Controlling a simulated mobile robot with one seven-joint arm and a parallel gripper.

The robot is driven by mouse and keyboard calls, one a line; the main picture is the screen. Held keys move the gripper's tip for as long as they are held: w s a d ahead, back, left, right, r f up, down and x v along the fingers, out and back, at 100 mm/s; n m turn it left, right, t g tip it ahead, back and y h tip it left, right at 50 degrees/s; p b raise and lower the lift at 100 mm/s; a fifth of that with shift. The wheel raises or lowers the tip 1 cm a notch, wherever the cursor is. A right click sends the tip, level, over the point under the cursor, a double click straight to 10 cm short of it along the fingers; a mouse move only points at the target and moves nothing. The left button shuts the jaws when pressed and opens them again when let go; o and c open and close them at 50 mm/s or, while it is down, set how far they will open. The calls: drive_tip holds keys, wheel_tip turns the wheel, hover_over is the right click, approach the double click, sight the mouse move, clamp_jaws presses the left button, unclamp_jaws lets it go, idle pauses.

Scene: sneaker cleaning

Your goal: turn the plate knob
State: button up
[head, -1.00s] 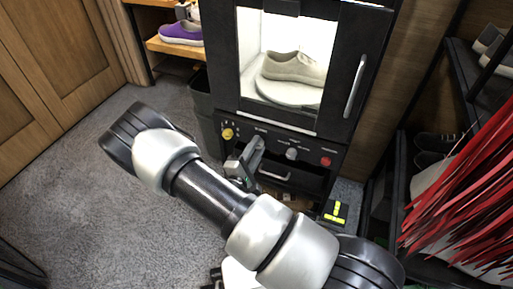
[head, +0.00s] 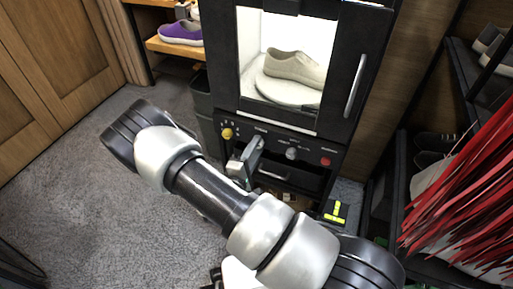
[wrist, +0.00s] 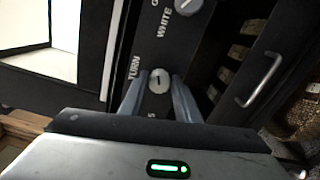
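The plate knob (wrist: 159,79) is a small round light knob with a dark line, beside the lettering "TURN" on the black panel in the wrist view. My gripper (wrist: 160,90) has its two grey fingers apart, one on each side of this knob. The fingertips look very close to the knob, but I cannot tell whether they press on it. In the head view my gripper (head: 251,152) is at the panel and hides the knob. A beige sneaker (head: 292,66) stands on the round white plate (head: 285,93) in the lit cabinet above.
A yellow knob (head: 227,133) is left of my gripper. A grey knob (head: 291,153) and a red button (head: 325,161) are to its right. A drawer handle (head: 273,175) lies below. A door handle (head: 354,86) sticks out at the cabinet's right.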

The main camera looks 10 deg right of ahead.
drive_tip(key=shift+o, duration=1.2)
drive_tip(key=shift+s, duration=0.1)
drive_tip(key=p+v, duration=0.2)
drive_tip(key=v, duration=1.5)
drive_tip(key=shift+a+r, duration=0.1)
